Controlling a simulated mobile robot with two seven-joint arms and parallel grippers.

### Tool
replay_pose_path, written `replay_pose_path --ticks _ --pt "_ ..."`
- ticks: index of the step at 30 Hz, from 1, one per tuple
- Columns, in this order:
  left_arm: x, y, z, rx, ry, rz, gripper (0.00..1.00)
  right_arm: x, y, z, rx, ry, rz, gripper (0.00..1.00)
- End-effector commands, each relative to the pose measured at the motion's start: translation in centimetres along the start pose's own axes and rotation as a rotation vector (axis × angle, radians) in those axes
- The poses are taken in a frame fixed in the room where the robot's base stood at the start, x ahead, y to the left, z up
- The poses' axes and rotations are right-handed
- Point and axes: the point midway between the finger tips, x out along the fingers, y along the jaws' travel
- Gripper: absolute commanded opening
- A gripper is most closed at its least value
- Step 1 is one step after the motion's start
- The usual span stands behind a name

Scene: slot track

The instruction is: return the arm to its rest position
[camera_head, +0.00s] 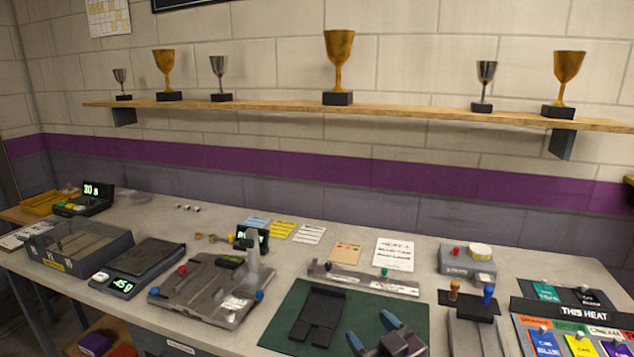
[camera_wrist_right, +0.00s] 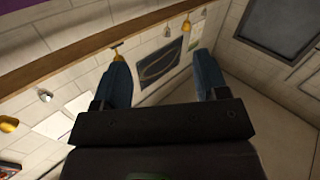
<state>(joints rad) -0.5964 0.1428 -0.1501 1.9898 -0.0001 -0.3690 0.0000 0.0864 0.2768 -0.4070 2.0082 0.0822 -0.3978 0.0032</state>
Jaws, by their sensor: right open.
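My right gripper (camera_head: 382,330) shows at the bottom of the head view, above the dark green mat (camera_head: 268,338). Its two blue fingers are apart with nothing between them. In the right wrist view the same gripper (camera_wrist_right: 166,85) is open and empty, with the wall and trophy shelf beyond it. My left gripper is not in either view.
A grey bench (camera_head: 345,250) carries a scale (camera_head: 125,285), a grey fixture with red and blue knobs (camera_head: 205,290), an open bin (camera_head: 75,250) and a "THIS HEAT" board (camera_head: 560,313). A black cradle (camera_head: 318,315) lies on the mat. Trophies stand on a wall shelf (camera_head: 270,106).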

Motion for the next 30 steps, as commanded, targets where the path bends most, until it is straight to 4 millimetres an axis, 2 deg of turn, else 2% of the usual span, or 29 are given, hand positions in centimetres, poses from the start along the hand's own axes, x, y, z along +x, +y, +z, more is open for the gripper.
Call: replay_pose_path --ticks 1,7,11,15,18,21,25,30 --pt "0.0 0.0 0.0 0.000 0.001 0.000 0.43 -1.5 0.9 2.3 0.015 -0.037 0.044 0.67" --pt "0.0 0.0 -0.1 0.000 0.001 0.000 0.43 -7.8 3.8 10.3 0.068 -0.189 0.191 0.67" --pt "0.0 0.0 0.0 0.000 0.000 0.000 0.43 -13.1 4.6 15.4 0.111 -0.309 0.271 0.67" --pt "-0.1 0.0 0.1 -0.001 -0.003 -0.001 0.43 -19.1 4.2 20.1 0.166 -0.431 0.337 0.67" --pt "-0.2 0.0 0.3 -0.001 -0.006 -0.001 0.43 -22.8 3.4 22.4 0.197 -0.503 0.364 0.67" --pt "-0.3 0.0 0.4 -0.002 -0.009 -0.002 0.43 -25.3 2.1 23.8 0.220 -0.554 0.373 0.67" --pt "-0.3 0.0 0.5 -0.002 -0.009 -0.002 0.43 -27.1 1.4 24.7 0.232 -0.589 0.377 0.67" --pt "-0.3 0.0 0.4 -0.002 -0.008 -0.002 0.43 -27.5 1.2 24.9 0.234 -0.598 0.377 0.67"
